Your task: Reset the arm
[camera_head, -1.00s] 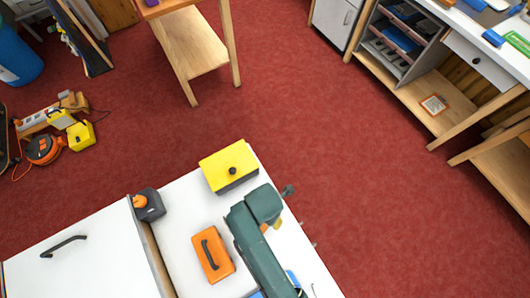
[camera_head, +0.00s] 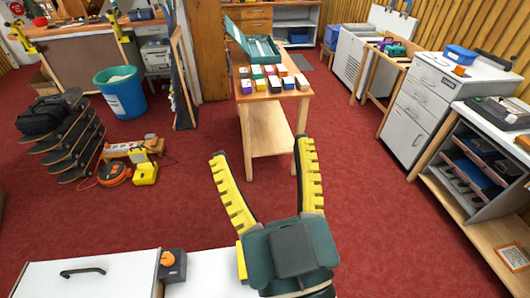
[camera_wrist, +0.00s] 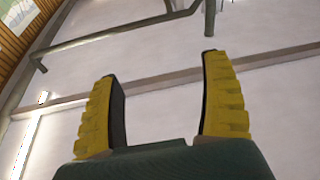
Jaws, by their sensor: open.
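My gripper (camera_head: 262,172) shows in the head view at the lower middle, with its two yellow ribbed fingers spread wide and pointing away from me. Nothing is between the fingers. In the wrist view my gripper (camera_wrist: 158,75) is also open and empty, against a pale ceiling with beams and a dark pipe. In the head view it is in front of the wooden table (camera_head: 268,140), apart from it.
A white bench top (camera_head: 205,278) lies at the bottom, with a dark box with an orange knob (camera_head: 172,263). Several coloured blocks (camera_head: 272,82) and a green open case (camera_head: 252,45) stand on the table. A blue bin (camera_head: 120,92) and grey cabinet (camera_head: 420,105) flank the open red floor (camera_head: 360,220).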

